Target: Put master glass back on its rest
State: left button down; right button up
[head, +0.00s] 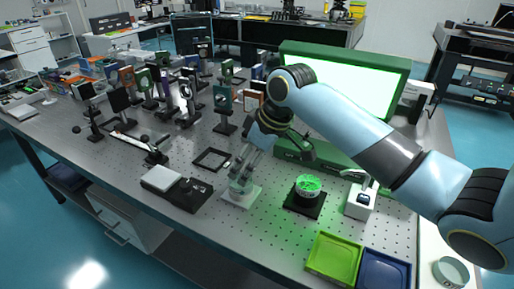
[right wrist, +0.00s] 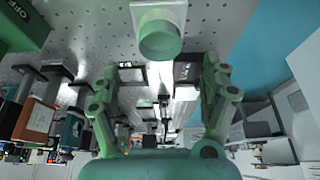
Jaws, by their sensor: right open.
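A clear, round glass piece (head: 241,185) stands on a pale square base (head: 240,197) near the table's front edge. In the right wrist view a greenish round piece (right wrist: 160,36) on a pale square base (right wrist: 175,10) lies beyond the fingertips. My right gripper (head: 246,167) is open, just above the clear piece; in the wrist view its fingers (right wrist: 158,75) are apart with nothing gripped. A green-lit disc (head: 308,184) sits on a black square stand (head: 304,202) to the right. I cannot tell which round piece is the master glass. My left gripper is not in view.
A green lamp box with a bright panel (head: 345,85) stands behind. Green (head: 334,258) and blue (head: 385,271) trays lie front right. A small white device (head: 360,203) and a dark flat frame (head: 211,160) are nearby. Several optic mounts crowd the left. Another glass ring (head: 450,272) lies lower right.

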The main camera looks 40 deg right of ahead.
jog(key=v, duration=0.5)
jog(key=shift+s+r, duration=0.1)
jog(key=shift+r, duration=0.05)
dwell(0.3)
